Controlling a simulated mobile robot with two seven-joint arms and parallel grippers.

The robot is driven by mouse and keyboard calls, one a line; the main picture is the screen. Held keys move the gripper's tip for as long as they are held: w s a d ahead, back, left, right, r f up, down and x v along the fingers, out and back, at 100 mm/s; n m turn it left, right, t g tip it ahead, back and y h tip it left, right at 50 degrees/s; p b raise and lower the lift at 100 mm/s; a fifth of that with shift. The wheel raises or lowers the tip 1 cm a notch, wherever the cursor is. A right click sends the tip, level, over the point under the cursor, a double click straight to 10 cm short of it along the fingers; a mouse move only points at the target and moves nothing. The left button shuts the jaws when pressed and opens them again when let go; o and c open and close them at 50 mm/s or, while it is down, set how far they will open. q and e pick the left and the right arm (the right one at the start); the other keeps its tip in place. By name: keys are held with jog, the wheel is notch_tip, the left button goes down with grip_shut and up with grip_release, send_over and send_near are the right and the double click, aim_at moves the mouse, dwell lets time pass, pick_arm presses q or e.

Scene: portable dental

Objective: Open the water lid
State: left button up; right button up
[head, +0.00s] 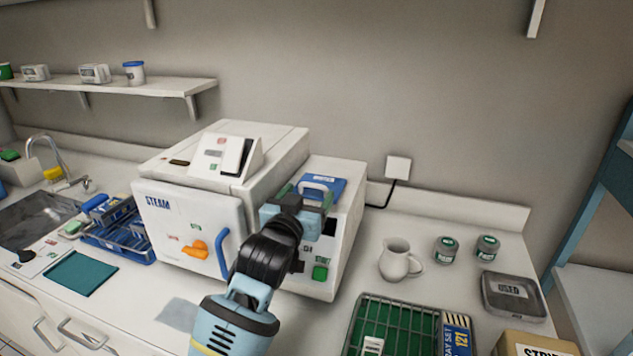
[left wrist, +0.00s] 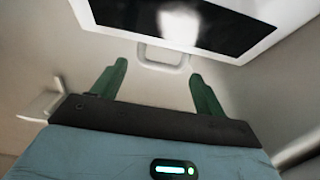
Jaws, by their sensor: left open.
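The blue lid (head: 338,184), with a pale handle and a small label, is on top of the right-hand section of the white steam unit (head: 185,213). My left gripper (head: 306,193) is at the front upper edge of that section, close to the lid and partly covering it. Its green fingers are apart and empty. In the left wrist view, a pale loop-shaped handle (left wrist: 163,60) lies between and beyond the open fingertips (left wrist: 158,70). I cannot tell whether either finger touches it. My right gripper is out of view.
A white jug (head: 397,262) and two small jars stand to the right. A green tray with a wire rack (head: 400,312) is at the front. A blue instrument basket (head: 118,235) stands left.

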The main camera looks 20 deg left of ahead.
aim_at(316, 192)
pick_arm(q)
jog(key=shift+w+d, duration=0.1)
jog(key=shift+w, duration=3.05)
jog(key=c, duration=1.1)
